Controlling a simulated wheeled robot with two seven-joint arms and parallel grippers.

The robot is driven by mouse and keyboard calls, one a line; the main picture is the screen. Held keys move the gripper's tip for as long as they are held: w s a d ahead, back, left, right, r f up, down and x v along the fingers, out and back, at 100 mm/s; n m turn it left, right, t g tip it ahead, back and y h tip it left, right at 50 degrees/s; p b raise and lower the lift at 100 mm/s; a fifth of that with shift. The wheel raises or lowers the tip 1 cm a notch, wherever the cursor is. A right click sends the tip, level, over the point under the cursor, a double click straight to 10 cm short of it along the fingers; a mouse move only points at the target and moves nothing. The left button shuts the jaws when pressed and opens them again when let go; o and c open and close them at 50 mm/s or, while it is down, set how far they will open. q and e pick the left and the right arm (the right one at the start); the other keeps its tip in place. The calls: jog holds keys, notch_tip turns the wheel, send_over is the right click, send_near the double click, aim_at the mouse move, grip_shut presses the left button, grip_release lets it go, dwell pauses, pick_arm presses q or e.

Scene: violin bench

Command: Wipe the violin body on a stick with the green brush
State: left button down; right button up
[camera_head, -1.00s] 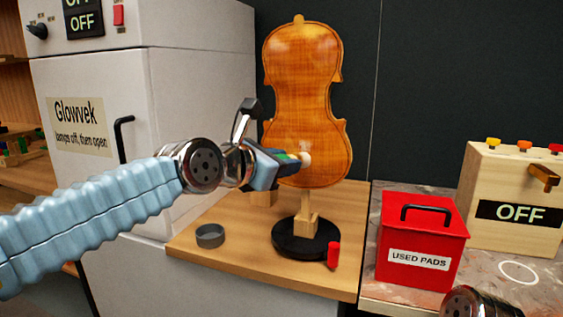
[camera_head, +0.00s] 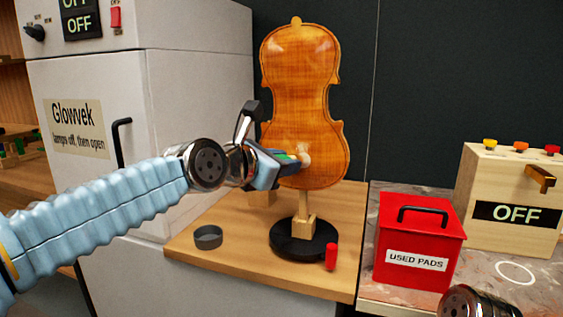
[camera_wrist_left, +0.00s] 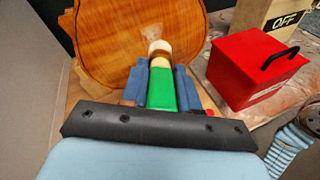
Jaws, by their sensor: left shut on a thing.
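The violin body (camera_head: 298,95), glossy orange-brown wood, stands upright on a stick (camera_head: 305,206) above a round black base (camera_head: 303,241). My left gripper (camera_head: 282,163) is shut on the green brush, in front of the violin's lower part. In the left wrist view the brush's green handle (camera_wrist_left: 162,88) lies between the fingers, and its pale tip (camera_wrist_left: 159,49) is at the violin's lower face. The tip appears to touch the wood, where a pale, hazy patch shows around it. Part of my right arm shows at the bottom right in the head view; its gripper is out of view.
A small grey round dish (camera_head: 208,237) and a red cylinder (camera_head: 331,257) lie near the stand on the wooden bench (camera_head: 215,268). The red used-pads box (camera_head: 420,235) and a wooden switch box (camera_head: 510,190) stand right. A white cabinet (camera_head: 195,120) stands left.

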pick_arm(q)
jog(key=shift+w, duration=0.2)
notch_tip(320, 180, up, 3)
jog(key=p, duration=0.3)
jog(key=shift+f, duration=0.15)
jog(key=shift+w+r, duration=0.1)
jog(key=shift+r, duration=0.6)
jog(key=shift+s+f+b, duration=0.15)
jog(key=shift+f+b, duration=0.55)
jog(key=shift+f, duration=0.35)
jog(key=shift+s+f+b, duration=0.1)
jog(key=shift+f+b, duration=0.6)
jog(key=shift+f, duration=0.35)
jog(key=shift+r, duration=0.1)
